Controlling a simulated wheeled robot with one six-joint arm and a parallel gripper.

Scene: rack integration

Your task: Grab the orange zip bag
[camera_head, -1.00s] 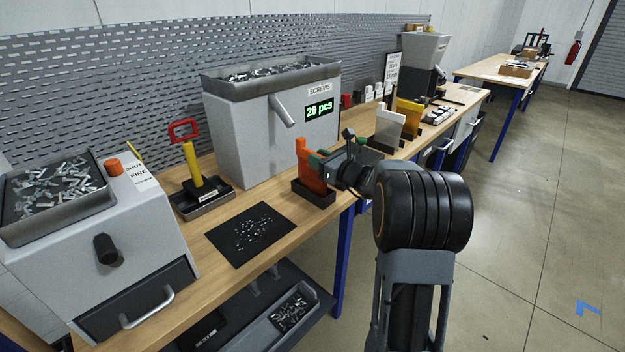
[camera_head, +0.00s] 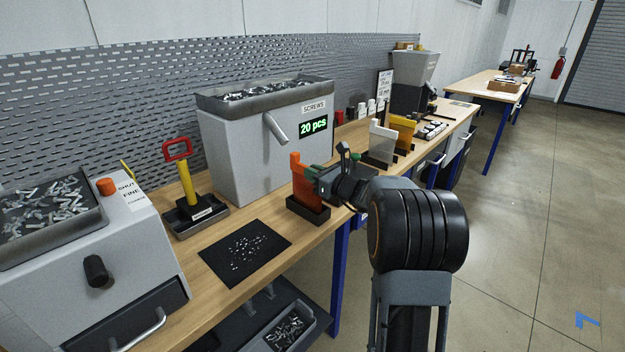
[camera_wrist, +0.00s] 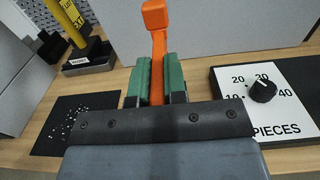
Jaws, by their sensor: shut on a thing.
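The orange zip bag (camera_head: 303,185) stands upright in a small black holder (camera_head: 308,209) at the front edge of the workbench, in front of the screw dispenser. In the wrist view the orange bag (camera_wrist: 157,50) runs up between the two green finger pads. My gripper (camera_wrist: 158,82) is shut on it, one pad on each side. In the head view my gripper (camera_head: 318,175) reaches the bag from the right. The bag's lower part is hidden by the gripper body in the wrist view.
The grey screw dispenser (camera_head: 240,150) stands behind, reading "20 pcs". A black mat (camera_head: 225,262) with loose screws lies to the left. White (camera_head: 382,142) and yellow (camera_head: 402,130) bags stand in holders to the right. A dial panel (camera_wrist: 275,95) lies right of the gripper.

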